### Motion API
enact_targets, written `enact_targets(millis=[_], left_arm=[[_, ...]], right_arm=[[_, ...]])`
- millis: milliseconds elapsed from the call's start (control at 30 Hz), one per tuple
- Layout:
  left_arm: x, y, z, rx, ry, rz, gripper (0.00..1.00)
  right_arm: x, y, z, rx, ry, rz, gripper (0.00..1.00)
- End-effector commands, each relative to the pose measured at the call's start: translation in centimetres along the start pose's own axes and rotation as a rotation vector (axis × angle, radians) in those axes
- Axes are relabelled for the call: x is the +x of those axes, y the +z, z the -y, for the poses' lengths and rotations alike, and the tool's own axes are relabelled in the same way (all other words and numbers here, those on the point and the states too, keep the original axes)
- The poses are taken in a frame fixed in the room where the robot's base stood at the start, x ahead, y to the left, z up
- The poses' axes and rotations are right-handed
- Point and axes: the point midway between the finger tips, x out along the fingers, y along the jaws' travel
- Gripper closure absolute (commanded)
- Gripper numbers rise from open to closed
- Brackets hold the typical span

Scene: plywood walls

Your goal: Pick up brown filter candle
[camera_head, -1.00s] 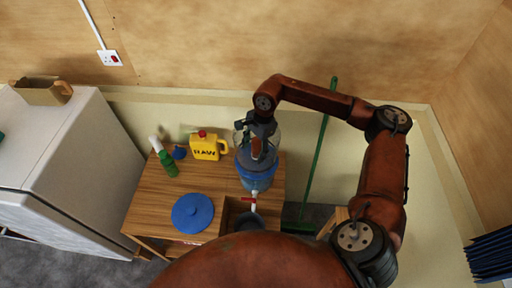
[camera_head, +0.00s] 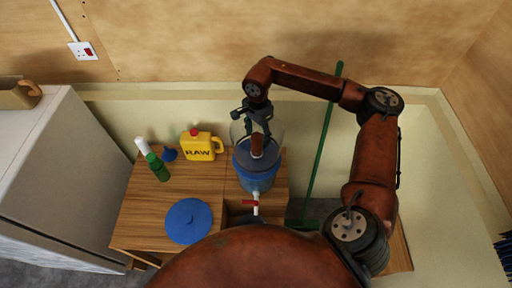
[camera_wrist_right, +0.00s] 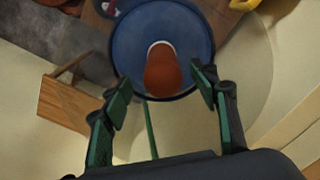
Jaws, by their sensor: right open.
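The brown filter candle (camera_head: 257,146) stands upright in the blue-rimmed water filter (camera_head: 257,180), which has a clear upper part and a tap with a red handle. My right gripper (camera_head: 256,122) is open above the candle. In the wrist view its green-padded fingers (camera_wrist_right: 160,85) are spread on either side of the candle, with gaps between. My left gripper is not in view.
A yellow jug marked RAW (camera_head: 202,148), a green bottle (camera_head: 157,166) with a white top, and a blue lid (camera_head: 188,221) are on the wooden table (camera_head: 140,206). A green pole (camera_head: 322,140) leans against the wall. A white cabinet (camera_head: 60,170) stands left.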

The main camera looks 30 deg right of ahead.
Motion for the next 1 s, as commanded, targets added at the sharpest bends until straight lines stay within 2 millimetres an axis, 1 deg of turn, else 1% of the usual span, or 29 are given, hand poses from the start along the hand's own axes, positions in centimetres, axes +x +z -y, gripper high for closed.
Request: enact_targets(millis=[33,200,267,433,533,700,800,1000], left_arm=[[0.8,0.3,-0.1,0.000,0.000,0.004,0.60],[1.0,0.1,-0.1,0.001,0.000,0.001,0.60],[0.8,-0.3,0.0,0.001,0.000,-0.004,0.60],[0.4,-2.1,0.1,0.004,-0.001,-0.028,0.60],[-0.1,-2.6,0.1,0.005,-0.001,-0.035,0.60],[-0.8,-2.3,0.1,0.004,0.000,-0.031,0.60],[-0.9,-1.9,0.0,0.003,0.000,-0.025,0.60],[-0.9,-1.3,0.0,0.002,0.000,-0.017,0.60]], right_arm=[[0.9,0.0,0.0,0.001,0.002,0.000,0.45],[1.8,-0.1,-0.1,0.002,0.004,0.001,0.45],[2.3,-0.1,-0.1,0.003,0.004,0.002,0.45],[4.0,-0.2,-0.1,0.004,0.004,0.001,0.45],[5.1,-0.2,0.0,0.004,0.005,0.002,0.45],[7.6,-0.3,0.3,0.004,0.004,0.003,0.45],[8.6,-0.4,0.3,0.004,0.003,0.001,0.45],[9.0,-0.4,0.3,0.003,0.001,0.001,0.45]])
